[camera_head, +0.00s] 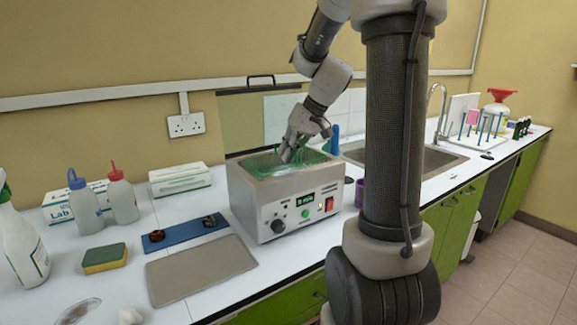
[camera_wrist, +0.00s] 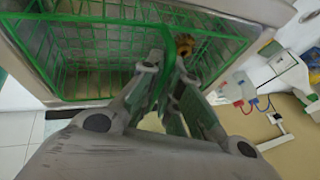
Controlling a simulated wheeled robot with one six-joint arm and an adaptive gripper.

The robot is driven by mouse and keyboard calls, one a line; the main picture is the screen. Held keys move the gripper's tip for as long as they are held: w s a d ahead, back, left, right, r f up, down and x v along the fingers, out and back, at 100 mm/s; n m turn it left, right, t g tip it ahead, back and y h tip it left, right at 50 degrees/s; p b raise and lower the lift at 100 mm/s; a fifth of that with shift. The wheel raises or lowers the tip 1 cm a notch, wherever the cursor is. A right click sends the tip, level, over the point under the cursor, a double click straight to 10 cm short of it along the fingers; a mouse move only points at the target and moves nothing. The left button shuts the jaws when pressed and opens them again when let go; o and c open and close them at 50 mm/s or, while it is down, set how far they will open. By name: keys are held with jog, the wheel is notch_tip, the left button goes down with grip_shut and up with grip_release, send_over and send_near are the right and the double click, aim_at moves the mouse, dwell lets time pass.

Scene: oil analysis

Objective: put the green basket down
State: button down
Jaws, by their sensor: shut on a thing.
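The green wire basket (camera_wrist: 100,62) sits inside the opening of the grey metal bath (camera_head: 285,195), seen from above in the wrist view. In the head view the basket's green mesh (camera_head: 258,162) shows at the bath's top. My gripper (camera_wrist: 172,75) is shut on the basket's green handle, which rises between the fingers. In the head view my gripper (camera_head: 290,152) is over the middle of the bath. A small brown-yellow thing (camera_wrist: 186,44) shows near the basket's far side. Whether the basket rests on the bath's floor cannot be told.
A grey tray (camera_head: 200,270) and a blue mat (camera_head: 185,233) with small dark parts lie left of the bath. Bottles (camera_head: 85,205) and a sponge (camera_head: 104,258) stand further left. The sink (camera_head: 400,157) is to the right. The bath's raised lid stands behind.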

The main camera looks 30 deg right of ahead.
notch_tip(320, 180, down, 4)
jog(key=shift+f, duration=0.2)
jog(key=c, duration=1.6)
grip_release()
jog(key=shift+c, duration=0.2)
jog(key=shift+r, duration=0.1)
jog(key=v, duration=1.1)
jog(key=s+a+f+h, duration=0.1)
jog(key=s+a, duration=0.3)
jog(key=s, duration=0.5)
jog(key=s+a+f+h, duration=0.1)
jog(key=s+a, duration=0.3)
jog(key=s, duration=0.6)
jog(key=shift+s+a+f+h, duration=0.2)
jog(key=shift+s+a+h, duration=0.15)
jog(key=shift+h, duration=0.55)
